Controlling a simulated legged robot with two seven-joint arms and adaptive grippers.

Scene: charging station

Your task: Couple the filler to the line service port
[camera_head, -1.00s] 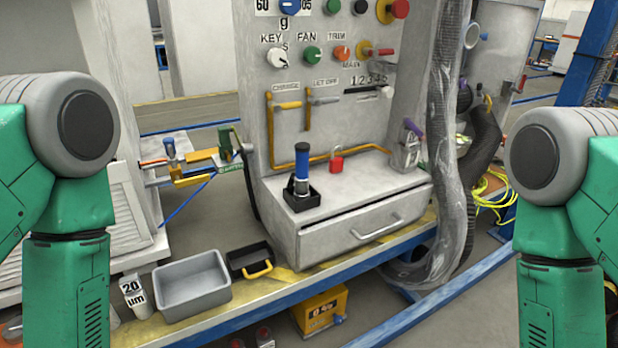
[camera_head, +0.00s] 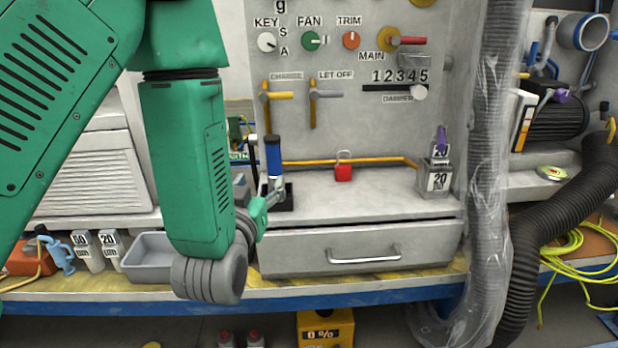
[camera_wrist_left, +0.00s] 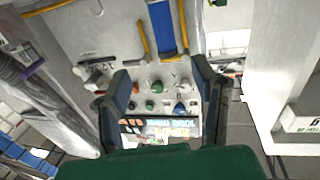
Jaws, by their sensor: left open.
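A blue and black upright cylinder, apparently the filler (camera_head: 273,158), stands in a black square holder (camera_head: 285,203) on the grey ledge. My left gripper (camera_head: 272,196) is low beside it, in front of the holder. Its fingers are apart in the left wrist view (camera_wrist_left: 165,95), with nothing seen between their tips. A blue shape, probably the filler, shows at the top of that view (camera_wrist_left: 163,25). Piping with a green fitting (camera_head: 236,128) shows at the panel's left edge, mostly hidden by my left arm. I cannot tell the service port there. My right gripper is out of view.
A grey bin (camera_head: 148,258) is at left. A wrapped hose (camera_head: 489,180) hangs at right. Levers and knobs cover the panel (camera_head: 350,110).

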